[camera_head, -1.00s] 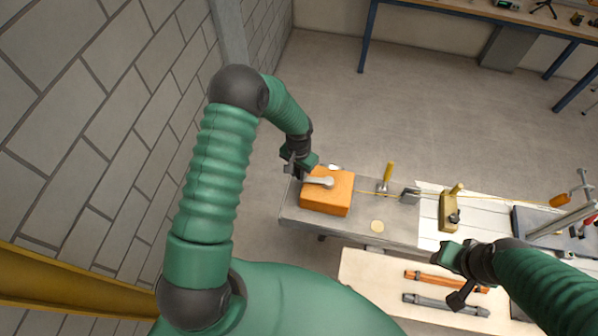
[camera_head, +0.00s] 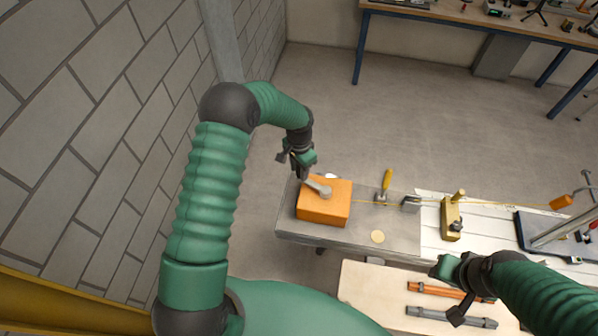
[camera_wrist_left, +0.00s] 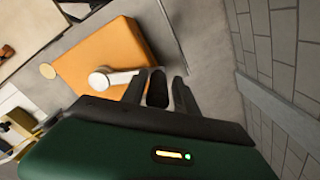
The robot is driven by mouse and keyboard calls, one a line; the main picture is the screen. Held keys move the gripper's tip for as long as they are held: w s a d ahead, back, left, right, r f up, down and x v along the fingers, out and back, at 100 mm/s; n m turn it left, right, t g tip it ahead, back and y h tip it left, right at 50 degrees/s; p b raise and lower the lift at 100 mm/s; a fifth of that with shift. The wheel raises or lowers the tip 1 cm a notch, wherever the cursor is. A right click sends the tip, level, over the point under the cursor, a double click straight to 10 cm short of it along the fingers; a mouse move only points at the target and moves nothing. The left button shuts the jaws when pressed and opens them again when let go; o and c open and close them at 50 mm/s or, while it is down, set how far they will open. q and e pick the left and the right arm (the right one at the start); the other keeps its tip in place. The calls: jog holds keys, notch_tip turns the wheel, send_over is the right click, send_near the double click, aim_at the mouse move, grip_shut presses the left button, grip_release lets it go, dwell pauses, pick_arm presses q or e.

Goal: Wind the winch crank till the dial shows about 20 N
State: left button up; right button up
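The orange winch box (camera_head: 324,208) stands on the left end of a grey bench; it also fills the upper left of the wrist view (camera_wrist_left: 108,58). Its pale crank arm (camera_head: 318,187) points up-left from the hub toward my left gripper (camera_head: 301,163). In the wrist view the crank arm (camera_wrist_left: 112,78) reaches the fingers, and a dark upright handle (camera_wrist_left: 157,88) stands between them, so the left gripper looks shut on it. My right gripper (camera_head: 442,268) hovers over the front of the bench; its fingers are unclear. I see no readable dial.
A thin yellow line runs right from the winch past a yellow-handled lever (camera_head: 386,183) and a brass block (camera_head: 452,218) to an orange piece (camera_head: 561,202). Bars (camera_head: 450,316) lie on a front board. A wall is close on the left.

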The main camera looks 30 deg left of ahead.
pick_arm(q)
jog(key=shift+o, duration=0.4)
jog(key=shift+f, duration=0.15)
jog(key=shift+s, duration=0.1)
jog(key=shift+r, duration=0.3)
notch_tip(320, 180, up, 16)
jog(key=b, duration=0.4)
jog(key=shift+b, duration=0.35)
jog(key=shift+a+r, duration=0.1)
jog(key=s+d+f+n+t+b, duration=0.1)
jog(key=s+d+f+n+b, duration=0.1)
jog(key=s+f+b, duration=0.3)
jog(key=s+d+f+n+t+b, duration=0.1)
jog(key=s+d+f+n+b, duration=0.2)
jog(key=s+f+b, duration=0.3)
jog(key=s+f, duration=0.5)
jog(key=s, duration=0.3)
jog(key=shift+s+d+f+t, duration=0.25)
jog(key=shift+s+d+t, duration=0.05)
jog(key=shift+s+d, duration=0.1)
